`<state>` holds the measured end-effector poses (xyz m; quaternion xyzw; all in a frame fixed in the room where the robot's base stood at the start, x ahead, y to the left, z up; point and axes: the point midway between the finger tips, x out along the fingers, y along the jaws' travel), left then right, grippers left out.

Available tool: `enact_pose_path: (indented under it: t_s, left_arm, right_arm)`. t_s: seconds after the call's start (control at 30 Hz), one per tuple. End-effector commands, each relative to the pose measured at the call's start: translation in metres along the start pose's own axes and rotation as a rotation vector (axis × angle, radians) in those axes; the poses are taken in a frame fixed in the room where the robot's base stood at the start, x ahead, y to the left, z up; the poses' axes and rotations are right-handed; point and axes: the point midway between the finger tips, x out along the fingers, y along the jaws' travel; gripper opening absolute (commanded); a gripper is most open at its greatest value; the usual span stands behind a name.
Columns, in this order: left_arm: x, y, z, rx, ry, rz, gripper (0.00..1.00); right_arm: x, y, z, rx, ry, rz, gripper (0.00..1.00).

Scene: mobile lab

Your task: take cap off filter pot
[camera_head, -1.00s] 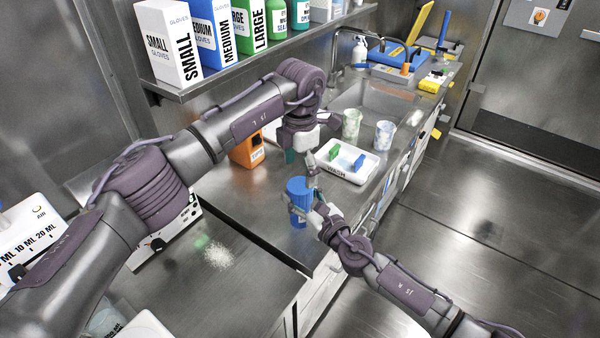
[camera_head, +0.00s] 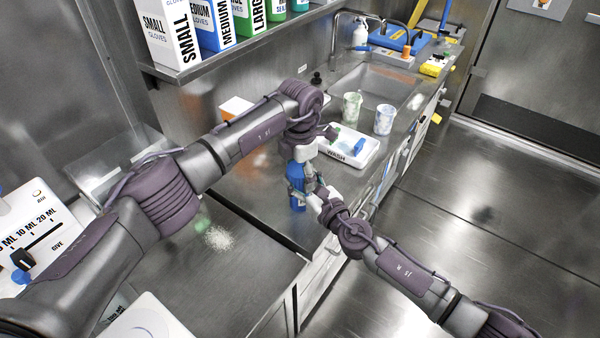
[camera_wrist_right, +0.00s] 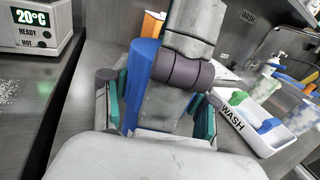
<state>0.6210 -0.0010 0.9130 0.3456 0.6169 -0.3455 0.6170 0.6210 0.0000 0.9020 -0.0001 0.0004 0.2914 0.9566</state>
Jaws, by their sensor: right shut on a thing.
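The blue filter pot (camera_head: 297,200) stands upright on the steel counter; its blue side also shows in the right wrist view (camera_wrist_right: 141,78). My right gripper (camera_head: 303,195) is shut on the pot from the right, with its teal pads on both sides in the wrist view. My left gripper (camera_head: 300,176) comes down from above and is at the top of the pot. It hides the pot's top and cap. Its fingers overlap the pot in the picture, and whether they are closed on the cap is not clear.
A white WASH tray (camera_head: 366,160) with coloured pieces lies just behind the pot, right of my left gripper. Two mottled cups (camera_head: 384,120) stand by the sink. An orange box (camera_head: 236,107) is behind my left arm. White powder (camera_head: 218,238) lies on the front counter.

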Motion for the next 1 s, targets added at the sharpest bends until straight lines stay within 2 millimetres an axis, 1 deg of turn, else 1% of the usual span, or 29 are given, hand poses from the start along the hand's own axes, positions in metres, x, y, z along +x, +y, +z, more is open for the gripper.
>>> enact_pose_path:
  t_s: [0.03, 0.2, 0.23, 0.27, 0.37, 0.5, 0.6, 0.83, 0.87, 1.0]
  left_arm:
    - [-0.0001, 0.0000, 0.0000, 0.000, 0.000, 0.000, 0.57]
    - [-0.0001, 0.0000, 0.0000, 0.000, 0.000, 0.000, 0.28]
    - [-0.0001, 0.0000, 0.0000, 0.000, 0.000, 0.000, 0.23]
    - [-0.0001, 0.0001, 0.0000, 0.000, 0.000, 0.000, 0.21]
    - [-0.0002, 0.0002, -0.0001, -0.046, 0.000, 0.001, 0.21]
    - [-0.0002, 0.0004, -0.0004, -0.220, 0.001, 0.001, 0.22]
    - [-0.0002, 0.0002, -0.0003, -0.287, 0.001, 0.000, 0.23]
    - [-0.0003, -0.0001, -0.0003, -0.295, 0.001, -0.002, 0.22]
    - [-0.0003, -0.0001, -0.0003, -0.295, 0.001, -0.002, 0.66]
    - [-0.0004, -0.0002, -0.0002, -0.293, 0.001, -0.001, 0.89]
  right_arm:
    - [-0.0001, 0.0008, -0.0005, 0.001, 0.001, 0.002, 0.00]
    - [0.0000, 0.0008, -0.0004, 0.001, 0.001, 0.002, 0.00]
    - [0.0000, 0.0008, -0.0004, 0.001, 0.001, 0.002, 0.00]
    - [0.0000, 0.0008, -0.0004, 0.001, 0.001, 0.002, 0.00]
    - [0.0000, 0.0008, -0.0004, 0.001, 0.001, 0.002, 0.00]
    - [0.0000, 0.0003, -0.0004, 0.001, 0.000, 0.000, 0.00]
    - [0.0000, -0.0004, -0.0004, 0.001, 0.000, -0.002, 0.00]
    - [-0.0001, -0.0016, -0.0005, 0.001, 0.001, -0.004, 0.00]
    - [-0.0001, -0.0017, -0.0005, 0.001, 0.001, -0.005, 0.00]
    - [-0.0001, -0.0018, -0.0005, 0.000, 0.001, -0.004, 0.00]
